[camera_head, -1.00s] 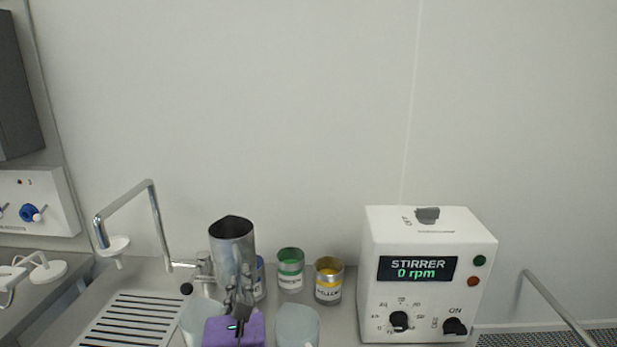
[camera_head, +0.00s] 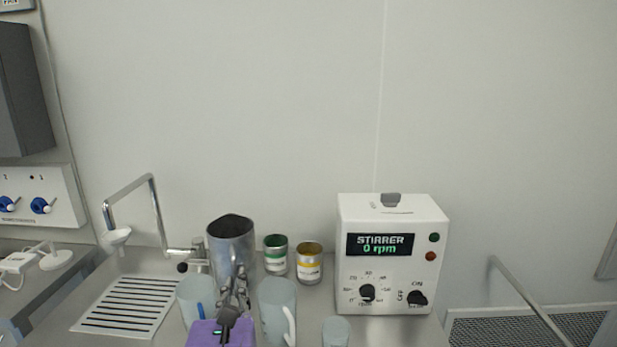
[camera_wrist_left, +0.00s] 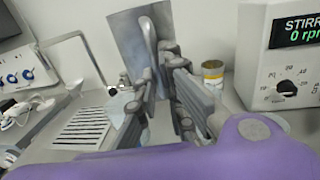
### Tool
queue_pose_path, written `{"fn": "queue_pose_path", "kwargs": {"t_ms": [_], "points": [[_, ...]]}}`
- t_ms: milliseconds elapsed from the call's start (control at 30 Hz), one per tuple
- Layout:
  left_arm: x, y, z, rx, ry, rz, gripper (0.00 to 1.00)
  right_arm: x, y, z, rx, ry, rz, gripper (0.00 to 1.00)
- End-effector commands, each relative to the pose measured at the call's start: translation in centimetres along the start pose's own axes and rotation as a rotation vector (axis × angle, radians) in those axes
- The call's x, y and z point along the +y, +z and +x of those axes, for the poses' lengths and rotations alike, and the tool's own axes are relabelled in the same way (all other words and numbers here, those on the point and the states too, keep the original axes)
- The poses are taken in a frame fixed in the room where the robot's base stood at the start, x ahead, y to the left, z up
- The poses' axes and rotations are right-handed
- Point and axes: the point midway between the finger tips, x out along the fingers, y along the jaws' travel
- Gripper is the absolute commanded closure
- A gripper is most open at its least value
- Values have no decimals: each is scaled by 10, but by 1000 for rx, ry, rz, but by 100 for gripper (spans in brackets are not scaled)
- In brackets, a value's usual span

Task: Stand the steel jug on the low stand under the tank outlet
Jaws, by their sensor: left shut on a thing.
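The steel jug (camera_head: 231,244) is upright in my left gripper, above the counter behind the pale cups. In the left wrist view the jug (camera_wrist_left: 128,42) stands beyond the fingers, and its handle lies between them. My left gripper (camera_head: 236,290) is shut on the jug's handle; it also shows in the left wrist view (camera_wrist_left: 160,85). The jug's bottom is hidden behind the gripper and cups, so I cannot tell its height above the counter. I cannot make out the low stand or the tank outlet. My right gripper is not in view.
Pale cups (camera_head: 277,308) stand close to the left gripper. A green-labelled can (camera_head: 275,256) and a yellow-labelled can (camera_head: 309,265) stand right of the jug. The stirrer box (camera_head: 391,255) is further right. A tap (camera_head: 155,215) and drain grille (camera_head: 127,307) are at left.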

Motion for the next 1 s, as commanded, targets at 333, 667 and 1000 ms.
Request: {"fn": "queue_pose_path", "kwargs": {"t_ms": [333,667,1000], "points": [[22,-50,-49,9,-83,4,100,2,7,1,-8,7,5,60],[43,-99,-84,4,-88,-1,100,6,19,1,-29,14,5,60],[44,-103,-86,-3,-90,0,100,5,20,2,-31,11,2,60]]}}
